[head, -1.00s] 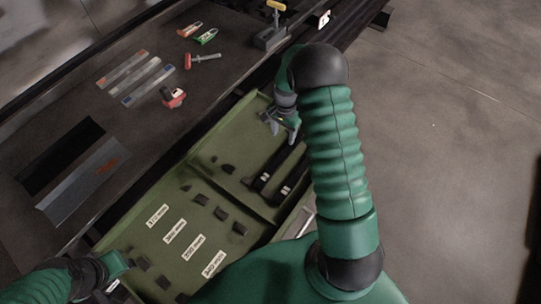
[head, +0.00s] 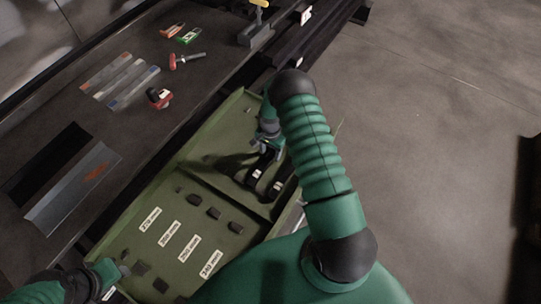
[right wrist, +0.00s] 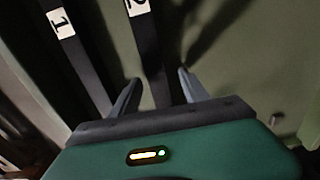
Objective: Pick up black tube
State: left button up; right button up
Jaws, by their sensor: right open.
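Two black tubes lie side by side in the upper compartment of the green tray (head: 118,222). In the right wrist view, one black tube (right wrist: 147,45) has a white label "2" and the other black tube (right wrist: 84,70) has a label "1". In the head view, the black tubes (head: 257,174) show with white labels, their far ends hidden by my right arm. My right gripper (right wrist: 158,80) is open, its fingers on either side of the tube marked 2. It shows in the head view (head: 265,149) over the tubes. My left gripper (head: 121,272) is at the tray's lower left; its jaws are unclear.
Small dark blocks (head: 214,213) and length labels (head: 170,234) lie in the tray's lower compartment. The dark table (head: 120,130) beside it holds metal strips (head: 120,82), a red tool (head: 158,98) and a red-handled tool (head: 186,60). Open floor is at right.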

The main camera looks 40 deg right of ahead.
jog(key=shift+d+f, duration=0.1)
jog(key=shift+d, duration=0.2)
jog(key=c, duration=0.9)
grip_shut()
jog(key=shift+a, duration=0.1)
